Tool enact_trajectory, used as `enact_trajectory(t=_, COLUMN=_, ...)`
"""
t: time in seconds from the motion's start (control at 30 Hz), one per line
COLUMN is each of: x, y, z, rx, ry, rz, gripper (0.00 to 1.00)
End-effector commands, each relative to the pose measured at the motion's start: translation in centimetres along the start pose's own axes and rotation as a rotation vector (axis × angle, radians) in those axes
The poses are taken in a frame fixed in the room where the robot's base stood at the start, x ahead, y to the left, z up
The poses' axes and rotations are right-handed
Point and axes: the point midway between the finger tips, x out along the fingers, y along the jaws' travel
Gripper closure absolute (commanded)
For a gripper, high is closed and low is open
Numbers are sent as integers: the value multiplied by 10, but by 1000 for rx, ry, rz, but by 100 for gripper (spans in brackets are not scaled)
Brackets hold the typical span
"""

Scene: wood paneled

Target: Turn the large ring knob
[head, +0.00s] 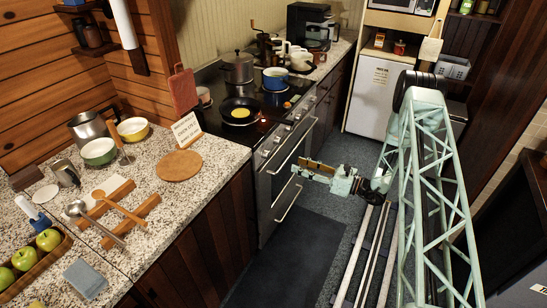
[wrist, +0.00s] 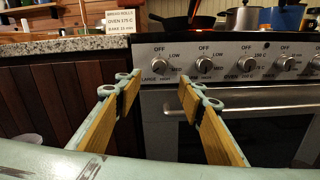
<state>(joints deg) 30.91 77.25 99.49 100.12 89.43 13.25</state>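The oven's front panel carries a row of round metal knobs. The leftmost one (wrist: 158,65) has "LARGE" printed below it and "OFF" above it. It lies beyond the gap between my fingers in the wrist view; I cannot make out its exact setting. In the head view that end of the panel (head: 262,156) is small. My gripper (wrist: 158,88) is open and empty, its two wood-coloured fingers spread apart, touching nothing. In the head view my gripper (head: 305,168) stands in front of the oven, apart from the panel.
A second knob (wrist: 204,65) sits close to the right, with more beyond it. The oven door handle (wrist: 225,108) projects below the panel. A granite counter edge (wrist: 60,48) and dark cabinet are at left. A frying pan (head: 240,112) and pots stand on the stove.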

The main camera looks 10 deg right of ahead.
Motion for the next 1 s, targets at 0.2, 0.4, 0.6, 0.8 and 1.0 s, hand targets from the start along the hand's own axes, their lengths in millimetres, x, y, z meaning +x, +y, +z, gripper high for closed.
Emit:
enact_trajectory(t=0.2, x=0, y=0, z=0, rx=0, ry=0, rz=1, gripper=64)
enact_trajectory(t=0.4, x=6, y=1, z=0, rx=-1, ry=0, rz=2, gripper=64)
enact_trajectory(t=0.6, x=20, y=1, z=0, rx=-1, ry=0, rz=2, gripper=64)
enact_trajectory(t=0.8, x=41, y=2, z=0, rx=-1, ry=0, rz=3, gripper=64)
enact_trajectory(t=1.0, x=65, y=1, z=0, rx=0, ry=0, rz=3, gripper=64)
